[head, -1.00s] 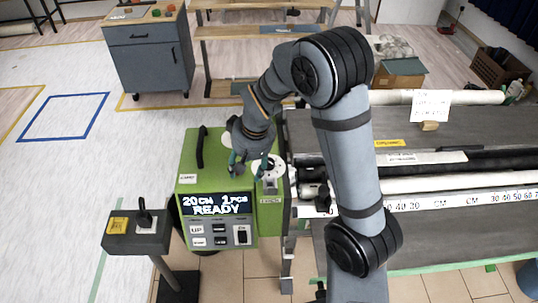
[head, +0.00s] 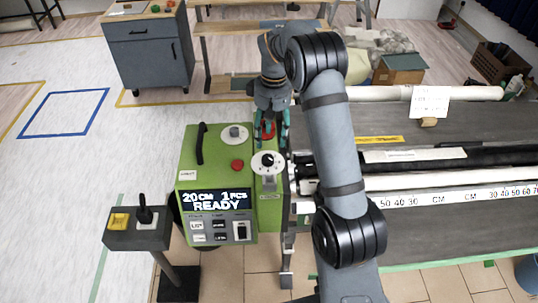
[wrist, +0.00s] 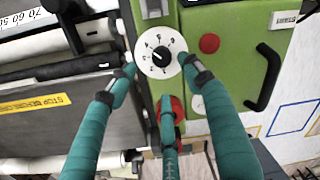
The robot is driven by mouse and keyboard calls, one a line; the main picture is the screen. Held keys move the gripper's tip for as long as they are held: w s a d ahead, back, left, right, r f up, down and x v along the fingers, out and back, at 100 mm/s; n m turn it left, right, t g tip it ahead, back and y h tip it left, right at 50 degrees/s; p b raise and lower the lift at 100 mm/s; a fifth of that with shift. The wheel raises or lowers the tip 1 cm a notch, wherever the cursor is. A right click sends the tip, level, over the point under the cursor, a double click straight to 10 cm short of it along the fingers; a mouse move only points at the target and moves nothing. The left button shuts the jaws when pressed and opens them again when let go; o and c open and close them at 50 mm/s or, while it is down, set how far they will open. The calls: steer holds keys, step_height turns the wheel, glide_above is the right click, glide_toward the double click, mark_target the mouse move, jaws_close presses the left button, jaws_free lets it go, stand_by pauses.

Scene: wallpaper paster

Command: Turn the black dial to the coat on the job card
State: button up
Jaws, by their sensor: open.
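The black dial (head: 267,160) sits on a white round scale plate on the right part of the green paster machine (head: 188,152). In the wrist view the black dial (wrist: 161,57) has marks around it that are too small to read surely. My gripper (head: 271,140) is open and empty, just behind the dial in the head view. In the wrist view two teal fingertips flank the scale plate left and right, and a third finger lies below it. Contact with the dial cannot be told. The job card (head: 430,103) stands at the right; its writing is unreadable.
A red button (head: 237,165) and a grey knob (head: 234,132) sit left of the dial. A red part (wrist: 178,108) is partly hidden behind my third finger. A black handle (head: 200,145) rises at the left. The display (head: 215,201) reads 20 CM, 1 PCS, READY.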

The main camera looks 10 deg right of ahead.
mark_target(268, 159)
steer(key=f, duration=0.6)
steer(key=f+p, duration=0.1)
steer(key=f, duration=0.2)
steer(key=shift+s+a, duration=0.1)
steer(key=shift+a, duration=0.15)
steer(key=shift+r, duration=0.1)
steer(key=c, duration=1.1)
steer(key=shift+s+f+m+b, duration=0.1)
steer(key=shift+f+m+b, duration=0.2)
steer(key=shift+m+b, duration=0.45)
steer(key=shift+a+m+b, duration=0.1)
steer(key=shift+m+b, duration=0.95)
steer(key=m+b, duration=0.3)
steer(key=m, duration=0.2)
steer(key=shift+s+a, duration=0.1)
steer(key=shift+r+b, duration=0.1)
steer(key=shift+b, duration=0.2)
